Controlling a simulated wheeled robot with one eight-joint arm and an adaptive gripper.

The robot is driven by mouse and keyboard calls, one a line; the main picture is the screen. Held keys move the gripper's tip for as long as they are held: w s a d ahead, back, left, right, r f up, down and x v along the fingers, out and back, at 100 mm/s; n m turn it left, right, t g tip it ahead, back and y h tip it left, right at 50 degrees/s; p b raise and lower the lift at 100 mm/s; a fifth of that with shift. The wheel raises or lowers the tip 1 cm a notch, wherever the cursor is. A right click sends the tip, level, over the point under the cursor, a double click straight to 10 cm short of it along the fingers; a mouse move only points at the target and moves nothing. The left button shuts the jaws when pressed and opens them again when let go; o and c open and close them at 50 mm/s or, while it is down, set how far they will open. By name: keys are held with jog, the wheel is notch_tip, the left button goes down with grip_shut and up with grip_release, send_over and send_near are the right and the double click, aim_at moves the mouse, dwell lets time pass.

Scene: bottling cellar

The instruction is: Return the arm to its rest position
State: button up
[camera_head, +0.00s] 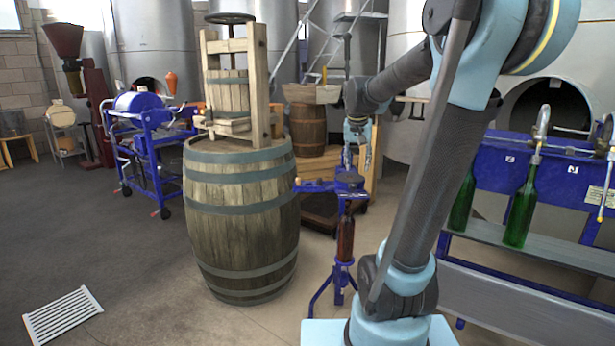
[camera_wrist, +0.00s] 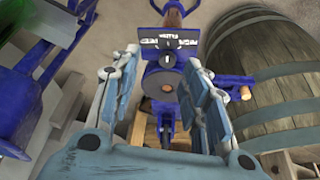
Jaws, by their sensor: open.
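My gripper (camera_head: 358,150) hangs at the end of my raised arm, near the middle of the head view, and appears just above the blue floor corker (camera_head: 348,183). In the wrist view my gripper (camera_wrist: 160,75) has its two fingers spread apart with nothing between them. The corker (camera_wrist: 162,84) shows beyond the fingers, with a round plate and a dark label. A brown bottle (camera_head: 345,240) stands upright in the corker; part of it shows at the top of the wrist view (camera_wrist: 172,12).
A wooden barrel (camera_head: 240,225) with a basket press (camera_head: 232,85) on top stands left of the corker. Green bottles (camera_head: 522,205) hang at a blue filler (camera_head: 570,180) on the right. A blue cart (camera_head: 150,150) stands back left. A white grate (camera_head: 62,315) lies on open floor.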

jog(key=s+f+n, duration=0.1)
jog(key=s+f, duration=0.5)
jog(key=s, duration=0.3)
jog(key=s+f+n+g, duration=0.1)
jog(key=s+f, duration=0.5)
jog(key=s, duration=0.3)
jog(key=s+f+n+y, duration=0.1)
jog(key=s+f, duration=0.5)
jog(key=s, duration=0.3)
jog(key=shift+s+d, duration=0.35)
jog(key=shift+s, duration=0.05)
